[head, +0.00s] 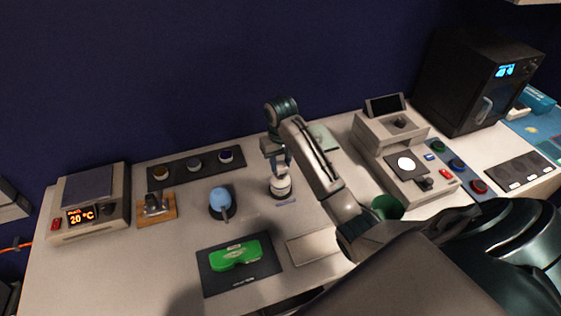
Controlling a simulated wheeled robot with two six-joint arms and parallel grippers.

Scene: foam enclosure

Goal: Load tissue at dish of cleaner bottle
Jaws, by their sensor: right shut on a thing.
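The cleaner bottle (280,188) is a small white bottle with a dark band, standing upright near the middle of the table. My right gripper (279,162) points down right over its top. The gripper is shut on a small pale thing that looks like a tissue, mostly hidden by the fingers. I cannot tell whether this touches the bottle's dish. A green tissue box (236,254) lies on a dark mat (215,281) at the front. My left gripper is not in view.
A blue round-topped item (220,199) stands left of the bottle. A dark strip with several knobs (177,170) lies behind it. A heater reading 20 °C (112,207) is at left. A grey machine (376,137), green cup (387,206) and black machine (455,95) stand right.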

